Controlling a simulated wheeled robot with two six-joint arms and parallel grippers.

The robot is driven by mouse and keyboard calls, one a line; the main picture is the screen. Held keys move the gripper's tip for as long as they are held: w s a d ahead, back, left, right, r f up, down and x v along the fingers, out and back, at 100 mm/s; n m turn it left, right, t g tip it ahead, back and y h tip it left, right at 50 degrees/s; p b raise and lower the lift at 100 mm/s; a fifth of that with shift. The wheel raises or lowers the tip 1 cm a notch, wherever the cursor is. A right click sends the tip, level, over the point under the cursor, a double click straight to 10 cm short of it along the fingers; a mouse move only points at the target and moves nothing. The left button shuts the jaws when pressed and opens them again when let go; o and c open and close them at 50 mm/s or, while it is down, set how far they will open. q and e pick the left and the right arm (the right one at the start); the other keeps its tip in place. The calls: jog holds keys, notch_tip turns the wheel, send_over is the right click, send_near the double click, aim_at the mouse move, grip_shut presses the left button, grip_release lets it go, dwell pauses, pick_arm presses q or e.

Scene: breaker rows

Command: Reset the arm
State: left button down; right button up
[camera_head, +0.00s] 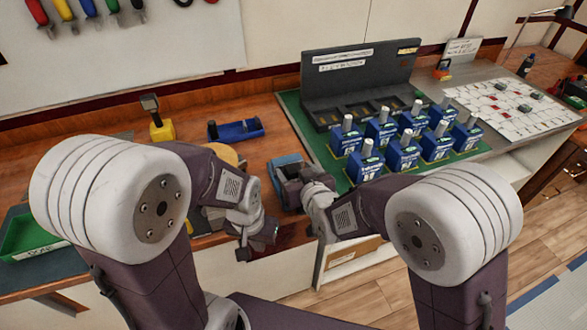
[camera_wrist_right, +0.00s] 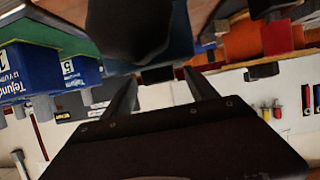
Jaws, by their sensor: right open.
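My left gripper (camera_head: 258,240) hangs at the front edge of the wooden bench; its jaws are too small and dark to read. My right gripper (camera_head: 296,188) is above the bench, left of the green mat, beside a blue-grey object (camera_head: 287,163). In the right wrist view its two fingers (camera_wrist_right: 160,95) are apart with nothing visible between them. Several blue breakers (camera_head: 403,152) stand upright in rows on the green mat (camera_head: 335,165). Some of them also show at the left of the right wrist view (camera_wrist_right: 80,72).
A dark rack (camera_head: 360,85) stands behind the breakers. A yellow-handled tool (camera_head: 160,128) and a blue tool (camera_head: 235,130) lie on the bench at left. A green bin (camera_head: 25,235) is at the far left. A white chart (camera_head: 510,108) lies right of the mat.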

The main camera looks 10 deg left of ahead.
jog(key=v, duration=0.7)
